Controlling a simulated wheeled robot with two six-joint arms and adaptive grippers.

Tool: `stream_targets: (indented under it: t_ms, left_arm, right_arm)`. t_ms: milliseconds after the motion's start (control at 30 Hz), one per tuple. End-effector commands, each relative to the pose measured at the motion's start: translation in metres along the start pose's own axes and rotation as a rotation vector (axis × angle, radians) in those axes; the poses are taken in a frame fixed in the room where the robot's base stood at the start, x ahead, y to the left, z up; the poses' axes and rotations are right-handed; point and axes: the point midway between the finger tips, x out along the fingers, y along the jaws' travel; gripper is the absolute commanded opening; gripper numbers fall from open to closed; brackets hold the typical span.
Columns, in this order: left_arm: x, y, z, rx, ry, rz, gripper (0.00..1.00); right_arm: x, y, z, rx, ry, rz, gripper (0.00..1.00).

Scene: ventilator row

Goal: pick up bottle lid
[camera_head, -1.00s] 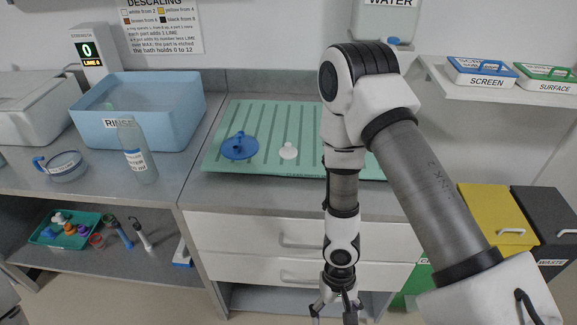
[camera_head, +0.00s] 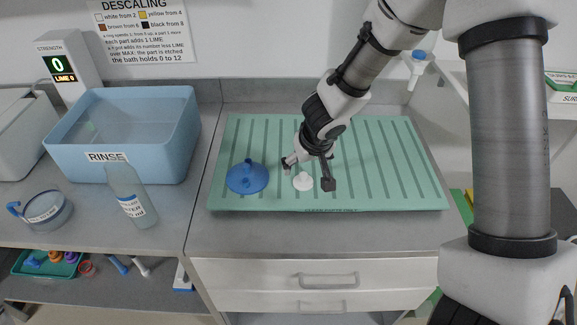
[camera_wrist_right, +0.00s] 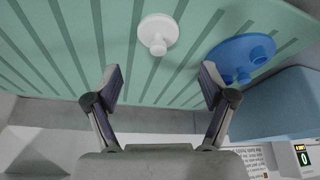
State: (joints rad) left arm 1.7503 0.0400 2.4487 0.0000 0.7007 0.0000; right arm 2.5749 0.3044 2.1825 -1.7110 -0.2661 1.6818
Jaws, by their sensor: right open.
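A small white round lid with a knob (camera_head: 303,181) lies on the green ribbed mat (camera_head: 400,150). In the right wrist view the white lid (camera_wrist_right: 158,34) shows whole, beyond and between the fingertips. My right gripper (camera_head: 307,174) is open and empty above the mat, close over the white lid in the head view. In the wrist view its two fingers (camera_wrist_right: 160,76) are spread wide, apart from the lid. My left gripper is not in view.
A blue piece with a stem (camera_head: 247,178) lies left of the white lid. A blue RINSE basin (camera_head: 125,150) stands behind the bottle. A blue-rimmed labelled cup (camera_head: 43,208) is at far left. The mat's right side is clear.

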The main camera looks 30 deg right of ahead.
Motion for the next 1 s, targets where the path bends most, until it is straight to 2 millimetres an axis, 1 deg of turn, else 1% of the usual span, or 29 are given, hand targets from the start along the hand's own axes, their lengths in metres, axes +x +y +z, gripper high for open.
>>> stream_targets:
  t_ms: [33, 100, 167, 300, 333, 400, 467, 633, 667, 700, 767, 800, 833, 1000]
  left_arm:
    - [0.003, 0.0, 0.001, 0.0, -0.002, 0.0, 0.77]
    - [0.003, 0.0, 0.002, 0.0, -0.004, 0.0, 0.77]
    - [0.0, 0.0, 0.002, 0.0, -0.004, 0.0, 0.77]
    - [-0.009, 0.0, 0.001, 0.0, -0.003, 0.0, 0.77]
    - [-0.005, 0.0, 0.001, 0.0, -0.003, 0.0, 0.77]
    - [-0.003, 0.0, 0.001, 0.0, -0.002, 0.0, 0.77]
    - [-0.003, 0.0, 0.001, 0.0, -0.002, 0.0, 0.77]
    - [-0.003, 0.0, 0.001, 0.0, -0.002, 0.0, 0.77]
    - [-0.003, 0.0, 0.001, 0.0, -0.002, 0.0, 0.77]
    - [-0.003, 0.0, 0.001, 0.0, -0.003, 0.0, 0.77]
    - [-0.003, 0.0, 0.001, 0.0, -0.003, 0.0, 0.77]
    - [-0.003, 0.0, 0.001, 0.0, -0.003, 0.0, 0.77]
    - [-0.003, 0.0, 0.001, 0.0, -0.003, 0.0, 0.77]
    - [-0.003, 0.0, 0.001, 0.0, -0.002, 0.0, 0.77]
  right_arm:
    - [0.009, 0.0, 0.001, -0.001, -0.002, 0.001, 0.83]
    - [0.016, 0.0, 0.0, -0.002, -0.002, 0.001, 0.83]
    - [0.021, -0.001, -0.002, -0.002, -0.003, 0.001, 0.83]
    - [0.045, -0.004, -0.01, -0.003, -0.006, 0.002, 0.83]
    - [0.054, -0.004, -0.009, -0.002, -0.005, 0.001, 0.83]
    - [0.063, -0.004, -0.008, -0.002, -0.004, 0.001, 0.83]
    - [0.067, -0.004, -0.009, -0.001, -0.003, 0.0, 0.83]
    - [0.067, -0.004, -0.009, 0.0, -0.002, -0.001, 0.83]
    - [0.067, -0.004, -0.009, 0.0, -0.002, -0.001, 0.79]
    - [0.067, -0.004, -0.009, 0.0, -0.002, -0.001, 0.66]
    - [0.067, -0.004, -0.009, 0.0, -0.002, 0.0, 0.52]
    - [0.067, -0.004, -0.009, 0.0, -0.002, 0.0, 0.42]
    - [0.067, -0.004, -0.009, 0.0, -0.002, 0.0, 0.37]
    - [0.067, -0.004, -0.009, 0.0, -0.003, 0.0, 0.37]
